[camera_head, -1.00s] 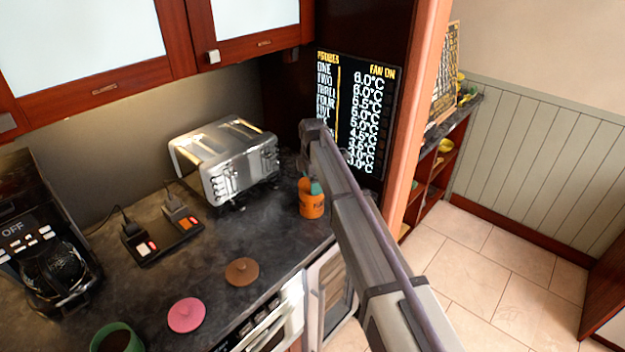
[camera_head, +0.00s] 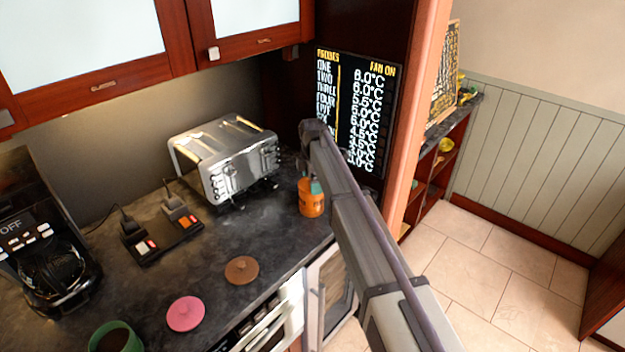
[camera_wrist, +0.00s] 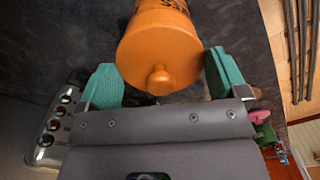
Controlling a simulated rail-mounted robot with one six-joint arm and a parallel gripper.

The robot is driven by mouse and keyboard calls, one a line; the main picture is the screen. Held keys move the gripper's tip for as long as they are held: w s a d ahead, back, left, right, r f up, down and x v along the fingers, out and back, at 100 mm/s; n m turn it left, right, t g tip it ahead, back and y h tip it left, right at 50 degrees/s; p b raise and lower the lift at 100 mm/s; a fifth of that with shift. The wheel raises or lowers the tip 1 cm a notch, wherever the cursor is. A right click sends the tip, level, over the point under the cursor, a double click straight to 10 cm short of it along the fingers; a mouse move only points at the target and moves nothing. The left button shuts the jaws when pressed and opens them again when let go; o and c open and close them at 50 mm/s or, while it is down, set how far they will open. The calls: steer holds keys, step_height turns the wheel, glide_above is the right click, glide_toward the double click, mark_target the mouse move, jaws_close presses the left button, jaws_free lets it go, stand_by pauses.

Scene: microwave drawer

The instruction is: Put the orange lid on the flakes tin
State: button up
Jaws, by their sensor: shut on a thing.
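The orange flakes tin (camera_head: 311,207) stands upright on the dark counter, right of the toaster, with dark lettering on its side. In the wrist view, the orange lid (camera_wrist: 158,62) with its round knob faces the camera over the tin (camera_wrist: 165,8). My gripper (camera_wrist: 164,82) has its two teal fingers on either side of the lid, shut on it. In the head view my gripper (camera_head: 314,187) is at the tin's top, partly hidden by my arm. The lid looks lined up with the tin; whether it rests fully on the rim I cannot tell.
A silver toaster (camera_head: 225,160) stands close to the tin's left. A brown lid (camera_head: 242,270) and a pink lid (camera_head: 186,313) lie on the counter, with a green mug (camera_head: 116,338) at the front left. A display panel (camera_head: 355,110) is behind the tin. The counter's front edge is near.

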steer(key=shift+f, duration=0.15)
stand_by(0.4)
steer(key=o, duration=0.6)
step_height(320, 180, up, 7)
steer(key=p, duration=0.7)
stand_by(0.4)
